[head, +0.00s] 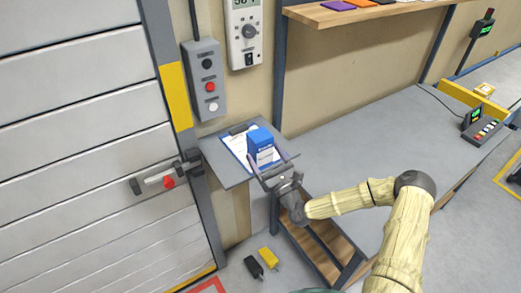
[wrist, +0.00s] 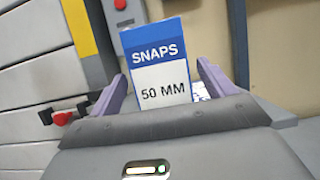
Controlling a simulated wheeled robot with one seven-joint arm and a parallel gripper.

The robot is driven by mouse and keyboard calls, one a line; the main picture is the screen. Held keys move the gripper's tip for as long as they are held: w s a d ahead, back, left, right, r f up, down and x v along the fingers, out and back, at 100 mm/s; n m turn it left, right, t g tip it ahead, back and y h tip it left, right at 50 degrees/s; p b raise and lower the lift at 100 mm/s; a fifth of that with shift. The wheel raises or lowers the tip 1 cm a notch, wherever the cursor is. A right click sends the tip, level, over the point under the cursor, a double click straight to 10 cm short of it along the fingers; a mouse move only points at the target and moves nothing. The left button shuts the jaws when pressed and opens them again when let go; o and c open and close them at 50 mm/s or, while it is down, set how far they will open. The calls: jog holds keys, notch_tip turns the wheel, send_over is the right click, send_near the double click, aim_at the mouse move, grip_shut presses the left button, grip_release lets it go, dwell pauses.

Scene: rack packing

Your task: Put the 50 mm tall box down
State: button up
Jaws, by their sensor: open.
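The 50 mm box (head: 262,146) is blue and white and stands upright on a small grey wall shelf (head: 233,181), over a clipboard with white paper (head: 234,146). In the wrist view the box (wrist: 158,65) shows its label "SNAPS 50 MM" and leans slightly in the picture. My gripper (head: 271,167) is open at the near side of the box, with one purple finger on each side. In the wrist view a gap shows between the box and the right finger of my gripper (wrist: 161,88); the left finger is closer. The box's underside is hidden.
A roller door with a red-marked latch (head: 160,181) is left of the shelf. A button box (head: 208,80) and a meter (head: 244,32) hang above. A long grey bench (head: 365,130) at right is mostly clear. Black and yellow items (head: 267,256) lie on the floor.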

jog(key=b+v, duration=0.2)
jog(key=v, duration=0.6)
jog(key=shift+s+d, duration=0.15)
jog(key=shift+s, duration=0.05)
